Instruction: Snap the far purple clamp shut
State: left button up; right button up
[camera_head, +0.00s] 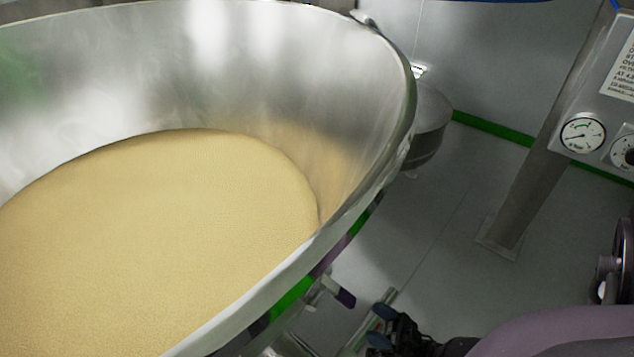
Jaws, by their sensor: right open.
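A clamp lever with a dark purple tip (345,297) sticks out below the rim of the big steel bowl (390,180), at the lower middle. The lever stands out from the bowl's side; its pivot and latch are mostly hidden under the rim. I cannot tell whether it is the far clamp. My right gripper (378,326) comes in from the lower right. It is open and empty, its dark fingertips just right of and below the purple tip, seemingly apart from it. My left gripper is not in view.
The bowl holds pale yellow powder (180,240) and fills the left side. A green and purple band runs beneath its rim. A slanted steel post (525,190) carries a panel with round gauges (582,135) at the right. Grey floor (440,240) lies clear between bowl and post.

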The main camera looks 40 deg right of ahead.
aim_at(339, 290)
jog(key=shift+n+t+y, duration=0.3)
jog(key=shift+n+y, duration=0.2)
jog(key=shift+y, duration=0.4)
jog(key=x, duration=1)
jog(key=shift+w+d+f, duration=0.1)
jog(key=shift+w, duration=0.45)
grip_shut()
